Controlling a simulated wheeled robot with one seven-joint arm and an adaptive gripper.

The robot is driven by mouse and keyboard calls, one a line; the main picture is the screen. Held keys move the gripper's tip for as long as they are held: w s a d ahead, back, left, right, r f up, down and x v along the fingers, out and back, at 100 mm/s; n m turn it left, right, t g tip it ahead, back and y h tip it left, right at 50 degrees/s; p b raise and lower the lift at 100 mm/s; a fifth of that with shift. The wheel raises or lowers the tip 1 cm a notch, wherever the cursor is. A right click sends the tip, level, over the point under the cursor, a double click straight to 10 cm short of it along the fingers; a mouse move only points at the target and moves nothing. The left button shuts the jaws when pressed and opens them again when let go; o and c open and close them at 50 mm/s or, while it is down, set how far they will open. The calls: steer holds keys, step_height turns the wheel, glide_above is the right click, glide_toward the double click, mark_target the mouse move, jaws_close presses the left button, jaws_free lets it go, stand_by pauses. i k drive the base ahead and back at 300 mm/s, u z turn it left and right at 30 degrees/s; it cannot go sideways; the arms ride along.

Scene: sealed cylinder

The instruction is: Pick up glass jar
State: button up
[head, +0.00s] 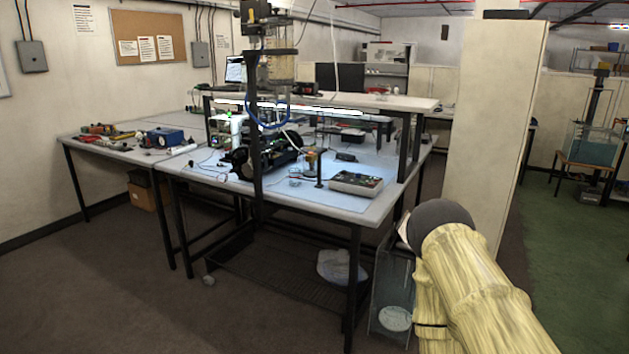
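A small clear vessel that looks like a glass jar (295,177) stands on the blue mat (225,168) of the workbench, left of a short dark post. It is small in the picture and its outline is faint. A bigger clear cylinder (280,68) is fixed high on the dark stand above the bench; I cannot tell if it is a jar. My arm, with a yellow, wood-like covering and a dark rounded joint, shows at the lower right, well apart from the bench. My gripper's fingers do not show.
A boxed device (355,184) lies at the bench's front right. A dark machine (265,155) and a raised shelf (340,101) crowd its middle and back. A pale pillar (495,120) stands at right. The floor (110,285) at front left is clear.

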mark_target(294, 173)
steer(key=z, duration=0.55)
steer(key=i, duration=2)
steer(key=u, duration=1.3)
steer(key=i, duration=0.5)
steer(key=u, duration=0.45)
